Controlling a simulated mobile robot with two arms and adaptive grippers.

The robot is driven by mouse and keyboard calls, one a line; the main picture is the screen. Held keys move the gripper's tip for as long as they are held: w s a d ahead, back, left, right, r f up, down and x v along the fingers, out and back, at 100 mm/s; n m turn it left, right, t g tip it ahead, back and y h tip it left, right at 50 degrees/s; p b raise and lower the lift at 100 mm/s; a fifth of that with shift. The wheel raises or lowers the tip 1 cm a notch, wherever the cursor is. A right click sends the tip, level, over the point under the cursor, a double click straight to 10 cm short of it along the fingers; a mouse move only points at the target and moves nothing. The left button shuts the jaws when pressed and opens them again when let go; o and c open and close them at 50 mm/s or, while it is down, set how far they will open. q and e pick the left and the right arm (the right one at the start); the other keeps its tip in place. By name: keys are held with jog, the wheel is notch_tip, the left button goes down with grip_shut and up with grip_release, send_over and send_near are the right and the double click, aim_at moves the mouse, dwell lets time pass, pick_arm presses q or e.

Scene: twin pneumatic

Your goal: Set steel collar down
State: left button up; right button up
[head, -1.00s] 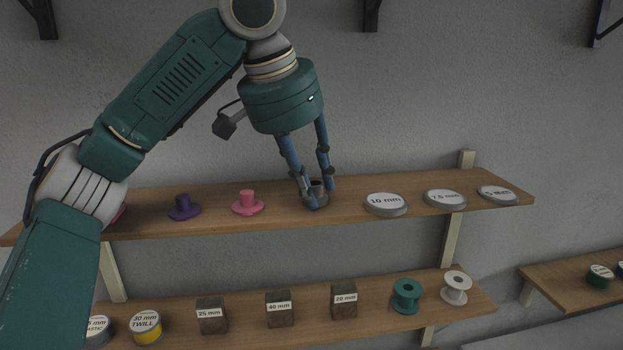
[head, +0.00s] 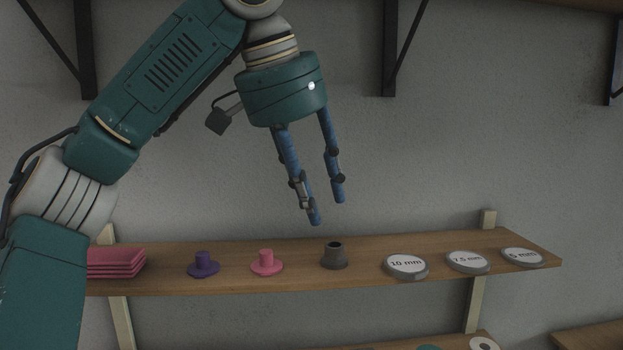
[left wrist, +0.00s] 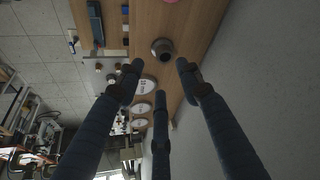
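The steel collar (head: 334,257), a dark grey flanged piece with a hollow top, stands upright on the upper wooden shelf (head: 350,280). It is between the pink flanged piece and the 10 mm disc. In the left wrist view the collar (left wrist: 162,47) shows beyond the fingertips, apart from them. My left gripper (head: 328,212) is above the shelf, over the collar, with its blue fingers spread and nothing between them. Its fingers also show spread in the left wrist view (left wrist: 158,75). My right gripper is in neither view.
On the same shelf are a purple flanged piece (head: 203,265), a pink flanged piece (head: 266,263), and a stack of pink sheets (head: 116,262) at left. Discs marked 10 mm (head: 406,266), 7.5 mm (head: 467,262) and 5 mm (head: 522,257) lie at right. Dark brackets (head: 389,50) are above.

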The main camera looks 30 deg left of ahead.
pick_arm(q)
jog(key=shift+v, duration=1.15)
